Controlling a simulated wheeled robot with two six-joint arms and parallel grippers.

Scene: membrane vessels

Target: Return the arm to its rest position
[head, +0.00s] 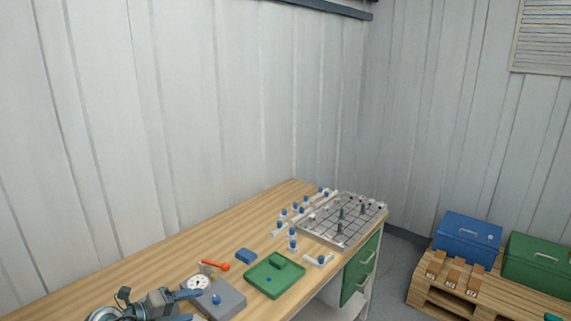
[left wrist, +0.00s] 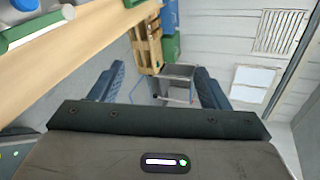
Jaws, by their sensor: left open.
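My left gripper (head: 178,299) shows at the bottom left of the head view, low by the near part of the wooden workbench (head: 140,273). In the left wrist view its two blue fingers (left wrist: 158,86) stand wide apart with nothing between them. The gripper is open and empty. Behind the fingers that view shows the floor area, a grey cart-like frame (left wrist: 178,84) and the wall. Most of my left arm is cut off by the lower edge of the head view. My right gripper is in neither view.
A grey block with a round dial (head: 228,297) lies close to my left gripper. A pallet (head: 450,296) with blue and green boxes stands right.

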